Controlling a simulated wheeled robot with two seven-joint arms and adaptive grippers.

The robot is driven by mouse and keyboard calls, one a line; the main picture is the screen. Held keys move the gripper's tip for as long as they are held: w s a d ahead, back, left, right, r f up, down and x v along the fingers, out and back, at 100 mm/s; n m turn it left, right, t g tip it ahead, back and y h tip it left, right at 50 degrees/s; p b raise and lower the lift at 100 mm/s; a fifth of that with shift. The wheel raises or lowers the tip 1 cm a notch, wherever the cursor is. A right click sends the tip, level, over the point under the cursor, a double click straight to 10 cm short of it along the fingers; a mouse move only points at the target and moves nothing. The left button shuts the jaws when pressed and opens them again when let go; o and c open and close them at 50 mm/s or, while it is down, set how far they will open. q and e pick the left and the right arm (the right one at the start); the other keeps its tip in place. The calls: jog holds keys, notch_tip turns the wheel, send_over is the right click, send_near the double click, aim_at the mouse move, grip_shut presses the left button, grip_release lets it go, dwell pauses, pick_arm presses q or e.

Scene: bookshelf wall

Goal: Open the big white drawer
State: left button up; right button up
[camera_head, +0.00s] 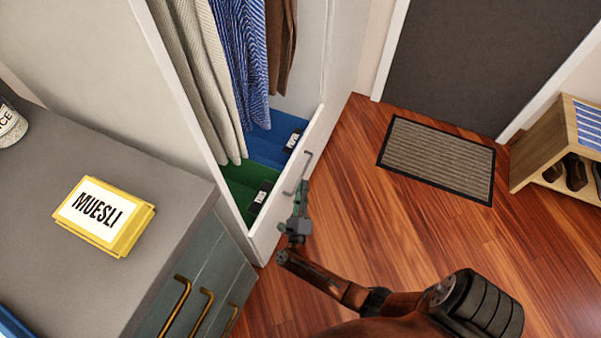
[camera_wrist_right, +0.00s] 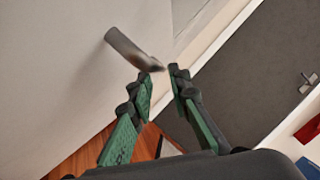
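The white drawer (camera_head: 268,233) is the low front panel at the bottom of the wardrobe; it looks flush with the wardrobe's side. Its grey bar handle (camera_head: 307,160) is on the outer face. My right gripper (camera_head: 303,186) is at the handle's near end. In the right wrist view, the metal handle (camera_wrist_right: 130,47) reaches down to the fingertips of my right gripper (camera_wrist_right: 163,70). The fingers are apart, with the handle's end at or just beyond the gap; I cannot tell whether they touch. My left gripper is not in view.
Clothes (camera_head: 238,50) hang above green and blue compartments holding small black items. Wooden floor (camera_head: 400,225) lies clear at right, with a doormat (camera_head: 440,158) and shoe rack (camera_head: 545,150).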

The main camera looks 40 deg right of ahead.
aim_at(302, 174)
jog(key=x, duration=0.4)
jog(key=shift+w+a+f+b, duration=0.1)
jog(key=shift+w+f+b, duration=0.05)
jog(key=shift+b, duration=0.25)
jog(key=shift+x, duration=0.85)
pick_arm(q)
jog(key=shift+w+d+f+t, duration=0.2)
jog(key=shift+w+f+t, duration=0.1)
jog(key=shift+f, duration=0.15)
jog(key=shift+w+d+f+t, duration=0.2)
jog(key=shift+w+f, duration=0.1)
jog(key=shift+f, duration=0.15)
pick_arm(e)
grip_shut()
